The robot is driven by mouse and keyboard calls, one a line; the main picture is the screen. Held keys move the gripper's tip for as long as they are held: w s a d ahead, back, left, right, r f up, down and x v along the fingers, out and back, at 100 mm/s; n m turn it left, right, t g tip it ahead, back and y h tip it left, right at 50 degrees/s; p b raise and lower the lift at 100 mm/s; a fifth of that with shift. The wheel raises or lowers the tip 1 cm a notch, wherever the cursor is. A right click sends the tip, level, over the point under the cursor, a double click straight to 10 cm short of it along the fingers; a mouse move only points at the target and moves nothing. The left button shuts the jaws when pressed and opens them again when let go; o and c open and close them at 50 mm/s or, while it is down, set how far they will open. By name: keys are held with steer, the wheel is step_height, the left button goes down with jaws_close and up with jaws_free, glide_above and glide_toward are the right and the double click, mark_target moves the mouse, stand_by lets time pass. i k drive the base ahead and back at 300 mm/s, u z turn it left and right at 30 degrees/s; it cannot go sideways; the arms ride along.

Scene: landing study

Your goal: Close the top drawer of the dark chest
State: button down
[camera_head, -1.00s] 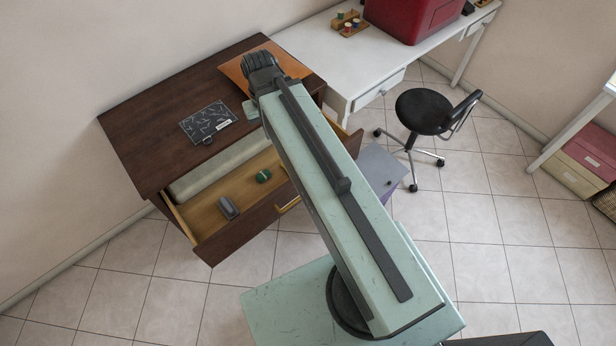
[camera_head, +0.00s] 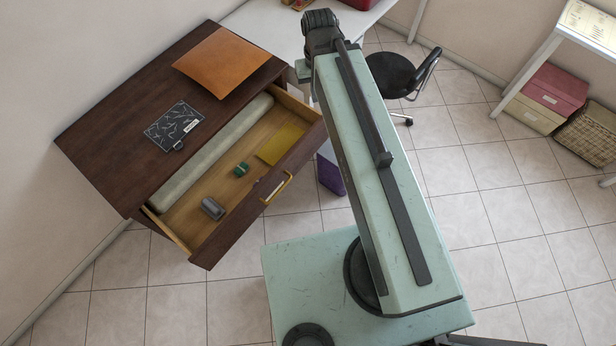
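The dark chest (camera_head: 95,150) stands against the wall at the left. Its top drawer (camera_head: 240,212) is pulled out toward me, with a yellow handle (camera_head: 277,188) on its front. Inside lie a long pale roll (camera_head: 215,157), a grey object (camera_head: 212,208), a small green object (camera_head: 241,169) and a yellow sheet (camera_head: 281,144). My arm reaches up the picture, to the right of the drawer. The dark wrist (camera_head: 321,32) shows at its far end, but the gripper's fingers are hidden. No contact with the drawer shows.
An orange folder (camera_head: 229,62) and a dark patterned pouch (camera_head: 174,126) lie on the chest top. A white desk (camera_head: 262,22) stands behind, with a black chair (camera_head: 393,73) at its right. Boxes (camera_head: 547,97) sit under a table at the right.

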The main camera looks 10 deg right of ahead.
mark_target(175, 208)
steer(key=z, duration=0.75)
steer(key=k, duration=1.6)
steer(key=u, duration=1.65)
steer(key=i, duration=1)
steer(key=z, duration=0.05)
